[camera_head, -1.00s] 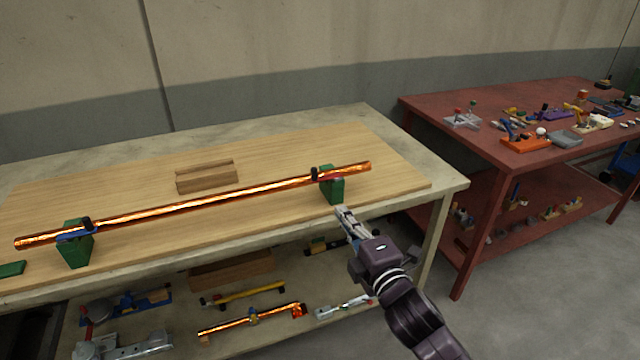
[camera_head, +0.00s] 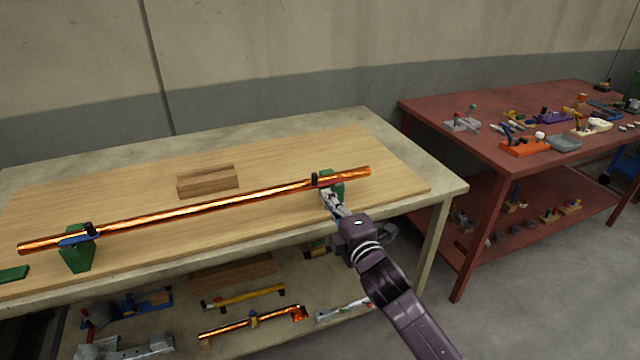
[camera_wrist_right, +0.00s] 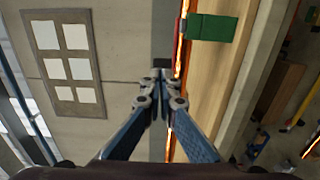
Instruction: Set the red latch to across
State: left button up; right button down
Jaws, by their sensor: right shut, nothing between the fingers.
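The red latch (camera_head: 327,182) is a small red piece at the right green block (camera_head: 338,187), where the copper pipe (camera_head: 215,204) rests. A black knob (camera_head: 315,179) stands beside it. The latch's exact angle is partly hidden. My left gripper is not in view.
A left green block (camera_head: 78,256) with a blue latch (camera_head: 77,240) holds the pipe's other end. A wooden block (camera_head: 207,182) lies behind the pipe on the board. A red table (camera_head: 470,150) with several tools stands at right. Items lie on the shelf below.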

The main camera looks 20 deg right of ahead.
aim_at(316, 180)
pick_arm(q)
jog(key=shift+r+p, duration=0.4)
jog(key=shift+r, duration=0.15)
pick_arm(e)
jog(key=shift+w, duration=2.85)
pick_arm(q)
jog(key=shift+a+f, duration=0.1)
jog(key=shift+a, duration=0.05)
